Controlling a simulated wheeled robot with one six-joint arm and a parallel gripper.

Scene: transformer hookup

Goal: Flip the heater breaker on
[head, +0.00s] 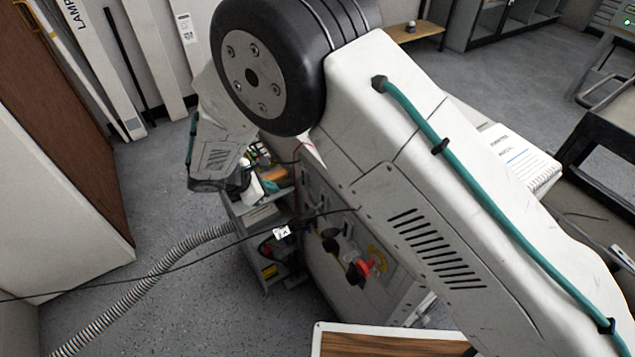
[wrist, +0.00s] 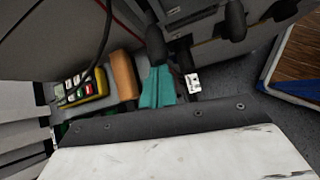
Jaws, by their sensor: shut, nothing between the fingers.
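No breaker labelled for a heater can be made out in either view. My arm hides part of this panel. In the wrist view, black handles (wrist: 236,20) show along the top edge. My gripper (wrist: 155,45), teal with dark tips, appears shut and empty.
A thin black cable with a white tag (head: 281,232) crosses in front. A ribbed hose (head: 150,285) lies on the floor. A wood-topped surface (head: 385,343) stands at front.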

